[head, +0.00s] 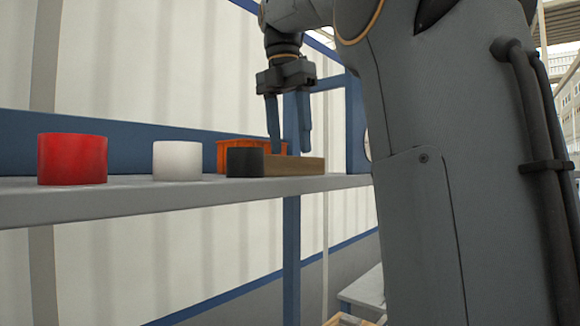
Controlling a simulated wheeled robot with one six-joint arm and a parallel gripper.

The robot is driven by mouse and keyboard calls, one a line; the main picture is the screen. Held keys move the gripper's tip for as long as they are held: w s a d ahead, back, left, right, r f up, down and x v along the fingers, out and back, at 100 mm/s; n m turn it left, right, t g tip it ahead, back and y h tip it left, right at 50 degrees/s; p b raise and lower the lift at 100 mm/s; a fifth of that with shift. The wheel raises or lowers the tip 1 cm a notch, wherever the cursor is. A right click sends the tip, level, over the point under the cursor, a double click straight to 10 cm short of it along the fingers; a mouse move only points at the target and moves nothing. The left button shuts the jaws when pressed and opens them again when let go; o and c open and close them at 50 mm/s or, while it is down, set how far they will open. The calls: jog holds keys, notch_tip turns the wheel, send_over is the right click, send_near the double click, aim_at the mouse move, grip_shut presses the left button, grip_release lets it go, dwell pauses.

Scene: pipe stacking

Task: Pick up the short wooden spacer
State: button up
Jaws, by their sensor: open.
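The wooden spacer (300,167) is a short brown block lying on the grey shelf (190,193) near its right end. Its left end is partly hidden behind a black cylinder. My gripper (290,150) points down over the spacer with its two fingers spread apart. The right fingertip reaches down to about the spacer's top edge in the picture. The left fingertip overlaps the orange piece and the spacer's far side. I cannot tell whether either finger touches the spacer. Nothing is held.
A red cylinder (72,159), a white cylinder (177,161) and the black cylinder (245,162) stand along the shelf. A blue upright (355,125) stands at the shelf's right end.

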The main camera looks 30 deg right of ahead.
aim_at(291, 157)
jog(key=shift+w+d+f+p, duration=0.15)
jog(key=shift+f+p, duration=0.15)
jog(key=shift+f, duration=0.75)
jog(key=shift+s+d+f+p, duration=0.1)
jog(key=shift+f+p, duration=0.15)
jog(key=shift+f, duration=0.75)
jog(key=shift+c, duration=0.4)
jog(key=c, duration=1.1)
jog(key=shift+c, duration=0.3)
jog(key=shift+r, duration=0.15)
